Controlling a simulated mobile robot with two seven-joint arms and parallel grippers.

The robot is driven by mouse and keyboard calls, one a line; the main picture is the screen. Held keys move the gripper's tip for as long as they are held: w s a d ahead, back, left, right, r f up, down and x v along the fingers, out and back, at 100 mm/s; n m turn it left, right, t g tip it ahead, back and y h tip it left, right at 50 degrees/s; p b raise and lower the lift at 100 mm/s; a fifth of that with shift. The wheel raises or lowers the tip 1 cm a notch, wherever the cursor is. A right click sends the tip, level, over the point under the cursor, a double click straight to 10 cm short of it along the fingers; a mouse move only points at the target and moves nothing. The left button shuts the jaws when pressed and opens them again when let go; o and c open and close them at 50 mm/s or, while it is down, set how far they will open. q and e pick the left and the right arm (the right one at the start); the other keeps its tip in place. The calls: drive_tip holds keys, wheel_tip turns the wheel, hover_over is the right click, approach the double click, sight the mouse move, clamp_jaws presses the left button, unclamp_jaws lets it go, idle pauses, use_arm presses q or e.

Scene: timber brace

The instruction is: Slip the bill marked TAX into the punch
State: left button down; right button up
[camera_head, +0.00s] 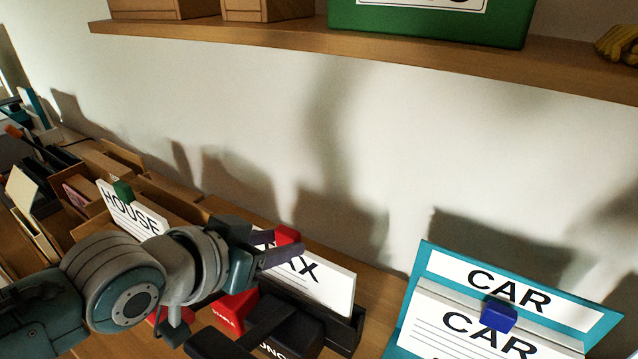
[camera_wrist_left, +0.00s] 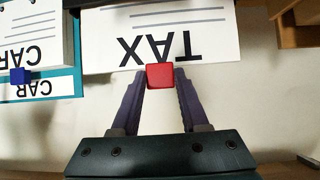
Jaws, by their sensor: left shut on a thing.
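The white bill marked TAX (camera_head: 322,281) stands upright, with a red block-shaped clip (camera_head: 287,235) on its top edge. My left gripper (camera_head: 277,250) covers part of its lettering. In the left wrist view the bill (camera_wrist_left: 205,40) appears upside down, and the fingers (camera_wrist_left: 160,84) are closed on the red clip (camera_wrist_left: 160,76). The black punch (camera_head: 296,334), its label partly cut off by the frame, is just in front of the bill. A black holder or slot edge (camera_head: 345,332) runs along the bill's foot; I cannot tell whether the bill sits in it. My right gripper is out of view.
A red stapler-like tool (camera_head: 235,306) lies beside the punch. The HOUSE bill (camera_head: 134,210) with a green clip stands left in wooden trays. A teal CAR folder (camera_head: 423,264) with a blue clip stands right. A wooden shelf (camera_head: 260,37) carrying boxes hangs above.

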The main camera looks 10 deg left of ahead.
use_arm(q)
unclamp_jaws()
drive_tip(key=shift+f, duration=0.1)
idle(0.7)
wheel_tip(320, 180, up, 8)
drive_tip(key=p, duration=0.8)
